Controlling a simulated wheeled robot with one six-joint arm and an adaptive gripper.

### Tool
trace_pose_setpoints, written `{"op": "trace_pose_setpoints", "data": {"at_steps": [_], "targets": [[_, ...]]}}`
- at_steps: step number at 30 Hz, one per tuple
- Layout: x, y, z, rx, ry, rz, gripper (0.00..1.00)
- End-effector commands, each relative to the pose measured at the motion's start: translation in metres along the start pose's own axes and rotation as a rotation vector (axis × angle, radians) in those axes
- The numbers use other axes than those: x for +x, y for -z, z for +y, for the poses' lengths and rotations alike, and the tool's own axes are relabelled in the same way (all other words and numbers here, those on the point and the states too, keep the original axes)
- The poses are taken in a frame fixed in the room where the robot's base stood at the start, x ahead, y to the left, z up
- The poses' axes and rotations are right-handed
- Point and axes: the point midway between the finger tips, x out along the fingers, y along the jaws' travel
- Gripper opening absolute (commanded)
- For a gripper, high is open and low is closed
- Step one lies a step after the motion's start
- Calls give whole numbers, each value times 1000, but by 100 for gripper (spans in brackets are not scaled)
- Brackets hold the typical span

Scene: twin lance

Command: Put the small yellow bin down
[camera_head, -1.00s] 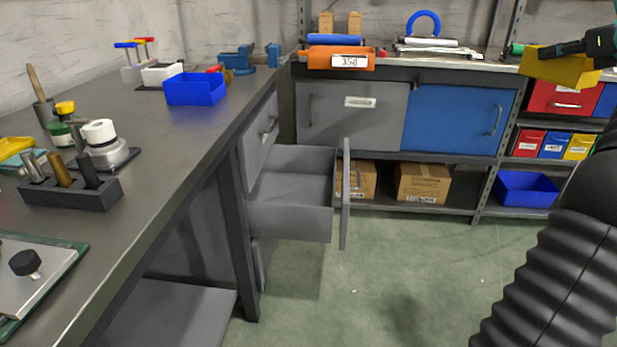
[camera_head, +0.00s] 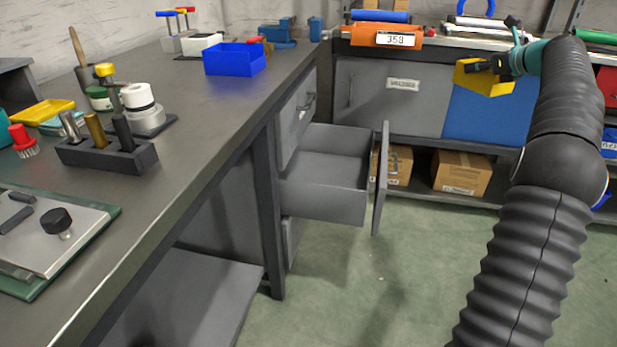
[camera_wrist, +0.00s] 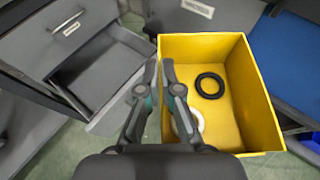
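The small yellow bin (camera_head: 482,80) hangs in the air in front of the blue cabinet door in the head view. My gripper (camera_head: 503,66) is at its upper right edge there. In the wrist view the bin (camera_wrist: 256,92) is open-topped, with a black ring (camera_wrist: 210,85) and a partly hidden white ring (camera_wrist: 190,124) inside. My gripper (camera_wrist: 160,72) is shut on the bin's left wall, one finger outside and one inside. The fingers hide part of that wall.
The workbench (camera_head: 205,125) at left carries a blue bin (camera_head: 235,60), a yellow tray (camera_head: 43,112) and a dark tool holder (camera_head: 110,157). An open, empty drawer (camera_head: 325,172) juts from it. An orange bin (camera_head: 385,36) stands on the rear cabinet. Green floor lies clear between.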

Motion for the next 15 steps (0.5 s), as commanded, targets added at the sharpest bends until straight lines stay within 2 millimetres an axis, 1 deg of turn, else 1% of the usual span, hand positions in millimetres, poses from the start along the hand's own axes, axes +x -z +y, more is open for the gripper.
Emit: {"op": "trace_pose_setpoints", "data": {"at_steps": [1,3,8,9,11,12,14,15], "targets": [[25,5,11,-1,-12,1,0],[55,11,24,-5,-20,1,0],[119,26,58,-12,-34,2,0],[135,30,68,-14,-38,2,0],[158,38,82,-16,-43,2,0],[173,43,93,-17,-47,3,0],[195,50,108,-19,-51,2,0],[209,56,119,-22,-54,2,0]]}}
